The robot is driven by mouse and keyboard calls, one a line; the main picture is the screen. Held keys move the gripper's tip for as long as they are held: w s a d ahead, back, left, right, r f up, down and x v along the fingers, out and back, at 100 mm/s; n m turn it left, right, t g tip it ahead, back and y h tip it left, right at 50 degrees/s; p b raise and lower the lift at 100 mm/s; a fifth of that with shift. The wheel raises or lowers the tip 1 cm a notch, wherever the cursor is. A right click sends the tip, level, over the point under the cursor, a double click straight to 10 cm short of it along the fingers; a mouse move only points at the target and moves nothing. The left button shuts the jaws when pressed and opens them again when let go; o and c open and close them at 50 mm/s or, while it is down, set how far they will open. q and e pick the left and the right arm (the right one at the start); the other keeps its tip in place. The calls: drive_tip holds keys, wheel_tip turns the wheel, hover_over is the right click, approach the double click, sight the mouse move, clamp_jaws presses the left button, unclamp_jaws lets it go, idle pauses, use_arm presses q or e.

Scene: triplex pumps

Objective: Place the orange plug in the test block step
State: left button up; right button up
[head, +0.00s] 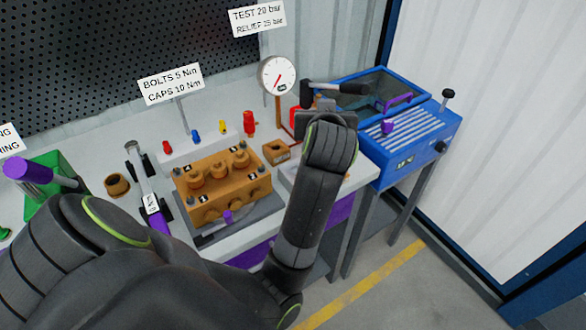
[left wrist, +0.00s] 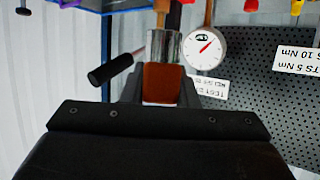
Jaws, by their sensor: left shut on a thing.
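My left arm reaches across the bench, and its wrist hides most of my left gripper (head: 312,112) in the head view. In the left wrist view my left gripper (left wrist: 161,88) is shut on an orange-brown piece (left wrist: 162,80), which looks like the orange plug; its far end is hard to make out. A silver cylinder (left wrist: 163,45) shows just beyond the piece; contact cannot be told. A small tan block (head: 276,151) with a dark opening, possibly the test block, sits left of my wrist. My right gripper is out of view.
A round gauge (head: 277,75) and a black-handled lever (head: 340,87) stand close by my gripper. A brass-coloured pump block (head: 222,185) with caps is left of my forearm. A blue machine (head: 415,140) stands right. Small coloured plugs (head: 195,135) stand behind the pump block.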

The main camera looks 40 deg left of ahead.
use_arm(q)
drive_tip(key=a+f+n+g+y+b, duration=0.2)
drive_tip(key=a+f+n+g+y, duration=0.2)
drive_tip(key=a+n+g+y, duration=0.15)
drive_tip(key=n+g, duration=0.1)
drive_tip(key=n, duration=0.1)
hover_over(287, 173)
drive_tip(key=w, duration=0.3)
drive_tip(key=f, duration=0.5)
drive_tip(key=shift+d+f, duration=0.3)
drive_tip(key=shift+f, duration=0.1)
drive_tip(key=shift+m, duration=0.25)
wheel_tip(287, 173, down, 4)
drive_tip(key=shift+f+p, duration=0.25)
drive_tip(key=shift+p, duration=0.2)
drive_tip(key=shift+f, duration=0.1)
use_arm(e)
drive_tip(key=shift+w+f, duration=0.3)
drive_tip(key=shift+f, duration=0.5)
use_arm(q)
drive_tip(key=shift+f, duration=0.15)
drive_tip(key=o, duration=1)
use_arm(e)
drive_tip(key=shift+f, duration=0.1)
